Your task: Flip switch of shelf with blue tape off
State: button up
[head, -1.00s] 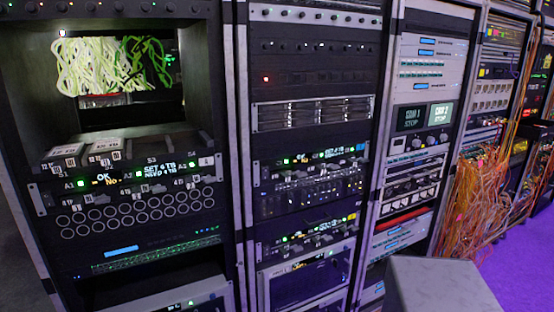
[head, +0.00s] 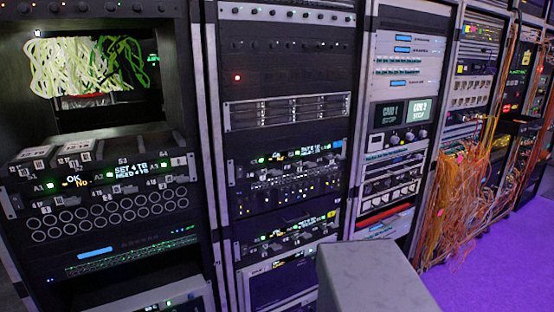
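The shelf unit with a small blue tape (head: 337,144) at its right end is in the middle rack. Its front shows green lights, a small lit display (head: 310,150) and a row of small switches. The switch positions are too small to tell. A similar shelf below it (head: 285,236) has a yellow tape (head: 331,214) at its right end. Another similar shelf (head: 105,172) in the left rack has a white tag at its right end.
The left rack has an open bay with white and green cables (head: 85,68) and a blue strip (head: 95,252) low down. The right rack holds two lit screens (head: 403,111). Orange cables (head: 455,200) hang farther right, above open purple floor (head: 490,265).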

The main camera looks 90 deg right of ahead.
aim_at(239, 169)
jog(key=u, duration=0.1)
jog(key=k, duration=1.7)
jog(key=z, duration=4.05)
jog(key=i, duration=0.1)
jog(key=u, duration=1.85)
jog(key=i, duration=0.4)
